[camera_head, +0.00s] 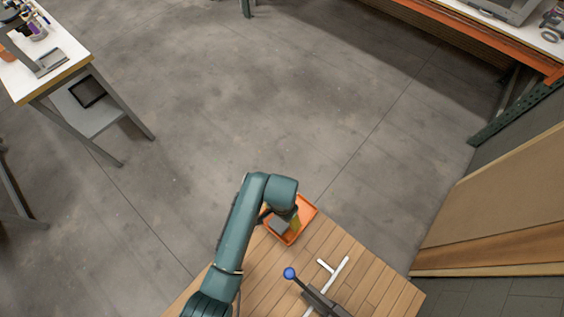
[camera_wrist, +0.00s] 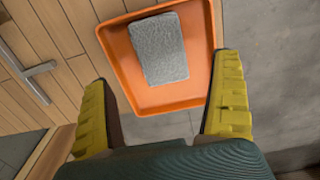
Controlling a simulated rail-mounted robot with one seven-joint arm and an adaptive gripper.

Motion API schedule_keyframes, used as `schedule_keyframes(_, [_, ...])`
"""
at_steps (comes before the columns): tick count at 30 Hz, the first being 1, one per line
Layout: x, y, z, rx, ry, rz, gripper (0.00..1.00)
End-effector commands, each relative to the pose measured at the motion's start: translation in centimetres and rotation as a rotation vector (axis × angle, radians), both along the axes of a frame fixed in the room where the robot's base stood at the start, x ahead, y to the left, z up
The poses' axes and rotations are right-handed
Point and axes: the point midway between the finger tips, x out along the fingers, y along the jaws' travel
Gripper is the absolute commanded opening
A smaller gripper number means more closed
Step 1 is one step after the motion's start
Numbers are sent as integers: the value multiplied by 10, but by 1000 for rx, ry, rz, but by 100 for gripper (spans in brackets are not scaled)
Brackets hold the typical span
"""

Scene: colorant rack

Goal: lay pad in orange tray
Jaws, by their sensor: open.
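The grey rectangular pad (camera_wrist: 159,49) lies inside the orange tray (camera_wrist: 203,28) in the wrist view, toward the tray's upper middle. The tray sits at the corner of the wooden table and also shows in the head view (camera_head: 305,212). In the head view the pad (camera_head: 280,227) is partly hidden by my arm. My gripper (camera_wrist: 165,100) is open, its yellow fingers spread wide on either side of the tray's near end. Nothing is between the fingertips. In the head view my gripper (camera_head: 293,222) is over the tray and mostly covered by the wrist.
The wooden table (camera_head: 375,270) holds a white and grey bar fixture (camera_head: 330,275) and a blue ball-ended lever (camera_head: 290,273) right of my arm. Bare floor lies beyond the tray. A workbench (camera_head: 45,70) stands at far left and wooden panels (camera_head: 500,215) at right.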

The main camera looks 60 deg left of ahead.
Motion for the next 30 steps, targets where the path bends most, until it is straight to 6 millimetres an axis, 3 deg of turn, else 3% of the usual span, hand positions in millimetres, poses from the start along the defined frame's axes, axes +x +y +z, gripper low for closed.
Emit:
schedule_keyframes(3, [0,0,26,2,-2,0,94])
schedule_keyframes(6, [0,0,38,0,0,0,94])
schedule_keyframes(16, [0,0,45,-1,1,0,94])
schedule_keyframes(20, [25,1,63,60,-73,-21,94])
schedule_keyframes(23, [83,-6,116,193,-274,-68,94])
schedule_keyframes(26, [148,-35,202,327,-570,-122,94])
schedule_keyframes(27, [167,-52,239,366,-694,-141,94])
schedule_keyframes(29, [188,-82,296,405,-879,-166,94])
schedule_keyframes(30, [197,-104,335,420,-1003,-182,94])
